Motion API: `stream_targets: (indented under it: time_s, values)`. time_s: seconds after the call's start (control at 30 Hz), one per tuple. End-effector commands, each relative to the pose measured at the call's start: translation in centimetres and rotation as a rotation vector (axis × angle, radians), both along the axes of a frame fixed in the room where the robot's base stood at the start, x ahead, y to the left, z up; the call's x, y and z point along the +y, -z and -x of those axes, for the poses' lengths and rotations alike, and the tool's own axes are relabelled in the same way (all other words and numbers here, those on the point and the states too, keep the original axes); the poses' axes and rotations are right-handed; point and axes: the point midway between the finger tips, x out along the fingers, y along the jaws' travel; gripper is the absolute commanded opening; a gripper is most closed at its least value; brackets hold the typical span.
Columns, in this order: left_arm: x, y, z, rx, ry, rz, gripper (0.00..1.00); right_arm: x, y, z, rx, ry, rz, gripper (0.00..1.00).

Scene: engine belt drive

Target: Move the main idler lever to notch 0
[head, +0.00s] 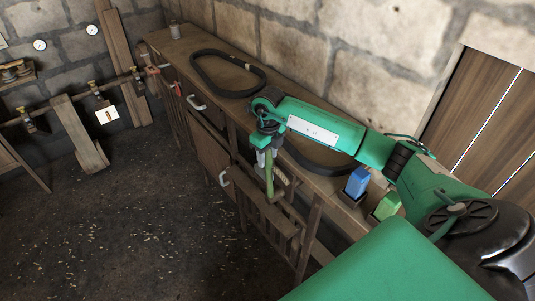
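I cannot pick out the main idler lever or any notch marks for certain. My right gripper (265,158) points down at the front edge of the wooden bench (215,55), at the end of my green arm. Its pale fingertips are small. A green upright bar (270,182) shows right beside them and reaches down past the bench edge. I cannot tell whether the gripper holds this bar or whether it is part of something else. My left gripper is not in view.
A black belt (229,91) lies on the bench, and another (318,165) is partly behind my arm. A blue block (357,182) and a green block (387,206) stand at the near end. A spool (174,31) stands at the far end.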

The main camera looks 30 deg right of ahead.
Motion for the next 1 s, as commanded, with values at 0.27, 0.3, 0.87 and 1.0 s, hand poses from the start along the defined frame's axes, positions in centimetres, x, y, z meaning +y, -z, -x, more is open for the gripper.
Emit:
stream_targets:
  time_s: [0.27, 0.3, 0.87, 1.0]
  values:
    - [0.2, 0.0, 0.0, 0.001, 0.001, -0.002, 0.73, 0.0, 0.0, 0.0, 0.0, 0.0, 0.0, 0.0]
    - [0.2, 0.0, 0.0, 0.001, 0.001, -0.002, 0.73, 0.0, 0.0, 0.0, 0.0, 0.0, 0.0, 0.0]
    - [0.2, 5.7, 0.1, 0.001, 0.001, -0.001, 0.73, -0.5, 0.6, 4.0, -0.193, 0.001, -0.012, 0.0]
    - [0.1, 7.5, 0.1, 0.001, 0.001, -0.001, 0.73, -0.6, 0.7, 5.0, -0.241, 0.002, -0.017, 0.0]
